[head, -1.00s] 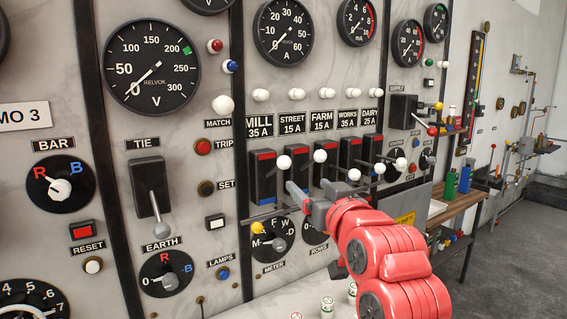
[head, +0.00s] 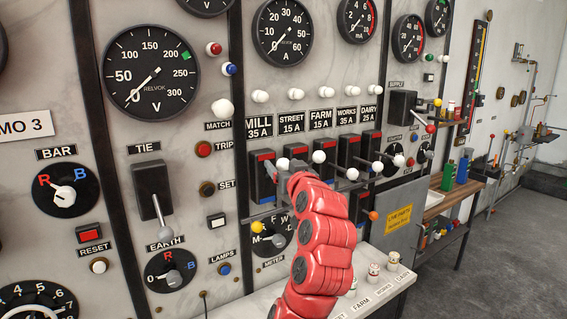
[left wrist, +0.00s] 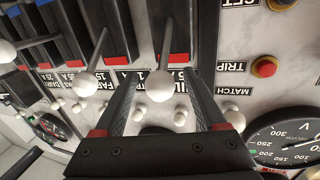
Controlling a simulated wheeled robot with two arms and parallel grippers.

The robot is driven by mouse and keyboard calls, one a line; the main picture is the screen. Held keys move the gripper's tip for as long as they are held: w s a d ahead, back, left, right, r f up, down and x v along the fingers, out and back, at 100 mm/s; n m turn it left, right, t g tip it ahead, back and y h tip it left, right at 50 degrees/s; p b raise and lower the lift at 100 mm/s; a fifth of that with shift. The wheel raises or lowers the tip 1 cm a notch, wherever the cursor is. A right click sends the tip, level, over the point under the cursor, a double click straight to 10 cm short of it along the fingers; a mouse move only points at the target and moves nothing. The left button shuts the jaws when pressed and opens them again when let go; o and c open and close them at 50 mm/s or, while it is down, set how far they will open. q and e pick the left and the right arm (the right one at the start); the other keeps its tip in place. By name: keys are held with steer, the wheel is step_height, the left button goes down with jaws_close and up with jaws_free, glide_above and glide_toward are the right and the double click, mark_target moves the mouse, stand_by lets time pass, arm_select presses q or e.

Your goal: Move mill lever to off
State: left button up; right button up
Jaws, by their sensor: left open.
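The mill lever's black switch housing (head: 262,182) is under the "MILL 35 A" label (head: 259,127), first in a row of similar lever switches. Its white knob (head: 283,163) sticks out toward me, and a red strip shows at the top of the housing. My left gripper (head: 284,188) is at this lever, partly hidden behind my red arm. In the left wrist view the open gripper (left wrist: 160,104) has a finger on either side of the mill knob (left wrist: 160,83). I cannot tell whether either finger touches it. My right gripper is in no view.
The street lever's white knob (left wrist: 85,83) lies just outside one finger. More lever switches stand to the right in the head view. The TIE lever (head: 154,192) is left of the gripper.

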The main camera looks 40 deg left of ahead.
arm_select(q)
jaws_close()
stand_by(0.4)
stand_by(1.1)
